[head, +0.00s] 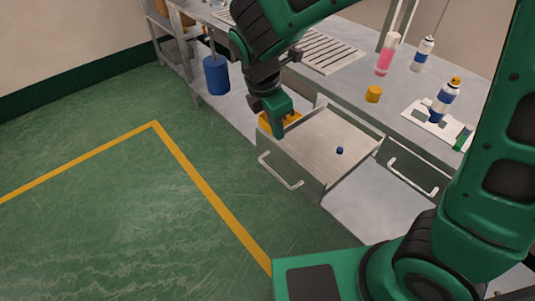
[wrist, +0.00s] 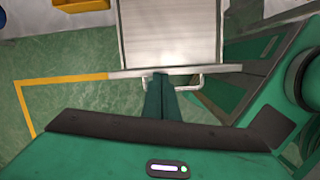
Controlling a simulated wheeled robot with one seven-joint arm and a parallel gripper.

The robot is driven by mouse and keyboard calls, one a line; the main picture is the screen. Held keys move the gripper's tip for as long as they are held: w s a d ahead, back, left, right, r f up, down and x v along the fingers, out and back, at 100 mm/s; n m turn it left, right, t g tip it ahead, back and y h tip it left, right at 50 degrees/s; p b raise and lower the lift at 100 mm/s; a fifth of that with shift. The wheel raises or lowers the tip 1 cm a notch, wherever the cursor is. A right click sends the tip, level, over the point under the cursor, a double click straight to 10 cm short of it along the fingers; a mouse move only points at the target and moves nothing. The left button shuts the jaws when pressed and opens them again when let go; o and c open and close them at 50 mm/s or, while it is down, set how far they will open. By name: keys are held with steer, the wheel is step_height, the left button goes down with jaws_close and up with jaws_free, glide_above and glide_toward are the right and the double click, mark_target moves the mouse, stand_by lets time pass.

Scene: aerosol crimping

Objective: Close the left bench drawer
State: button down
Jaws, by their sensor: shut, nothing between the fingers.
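The left bench drawer (head: 330,135) is pulled well out from the bench, with its grey front panel (head: 300,178) and bar handle (head: 280,171) facing the floor area. A small blue cap (head: 339,150) lies inside it. My gripper (head: 279,134) is shut and empty, pointing down by the far end of the front panel in the head view.
The right drawer (head: 413,176) appears shut. The bench top holds a yellow cap (head: 373,94), a pink bottle (head: 387,54), spray cans (head: 444,102) and a slotted tray (head: 325,52). A blue container (head: 216,75) stands on the lower shelf. The green floor (head: 130,220) before the bench is clear.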

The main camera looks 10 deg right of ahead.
steer(key=f, duration=0.3)
steer(key=a+f+n, duration=0.1)
steer(key=f, duration=0.3)
steer(key=a+f+n, duration=0.1)
steer(key=f, duration=0.3)
steer(key=shift+w+a, duration=0.1)
steer(key=shift+w, duration=0.2)
